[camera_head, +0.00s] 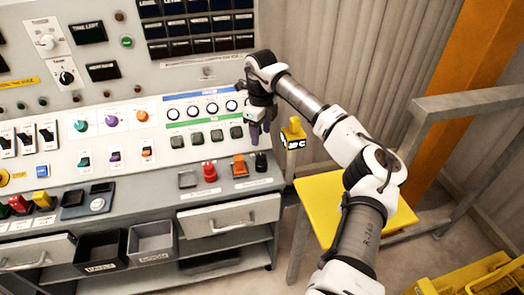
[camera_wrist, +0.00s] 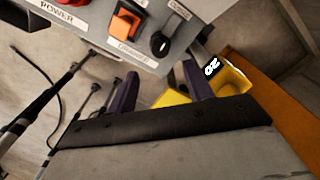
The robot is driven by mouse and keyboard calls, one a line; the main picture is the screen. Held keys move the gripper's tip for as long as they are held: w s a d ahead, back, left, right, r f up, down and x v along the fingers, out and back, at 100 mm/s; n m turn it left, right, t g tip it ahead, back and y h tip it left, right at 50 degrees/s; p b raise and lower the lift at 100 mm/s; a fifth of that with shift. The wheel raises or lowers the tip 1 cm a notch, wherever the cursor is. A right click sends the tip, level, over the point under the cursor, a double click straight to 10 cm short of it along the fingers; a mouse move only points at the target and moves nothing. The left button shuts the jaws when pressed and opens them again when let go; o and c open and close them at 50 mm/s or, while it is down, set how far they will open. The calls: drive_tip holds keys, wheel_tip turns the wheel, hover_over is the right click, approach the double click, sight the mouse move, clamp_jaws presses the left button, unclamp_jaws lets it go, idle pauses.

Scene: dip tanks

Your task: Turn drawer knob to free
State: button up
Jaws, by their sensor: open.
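A small black rotary knob (camera_head: 261,162) sits at the right end of the lower panel. It also shows in the wrist view (camera_wrist: 161,43), with a light mark on it. My gripper (camera_head: 260,132) hangs above this end of the panel, pointing down. In the wrist view my gripper (camera_wrist: 160,74) is open, its two dark fingers apart with nothing between them. The knob lies just beyond the fingertips, not touched.
An orange rocker switch (camera_wrist: 128,20) and a red knob (camera_head: 209,171) sit left of the black knob. A grey drawer (camera_head: 231,216) is below the panel. A yellow numbered block (camera_head: 293,133) and a yellow platform (camera_head: 331,205) stand to the right.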

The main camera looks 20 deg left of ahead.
sight(261, 156)
wheel_tip(261, 156, down, 9)
drive_tip(key=shift+f+p, duration=0.1)
drive_tip(key=shift+p, duration=1)
drive_tip(key=c, duration=1)
drive_tip(key=shift+o, duration=0.2)
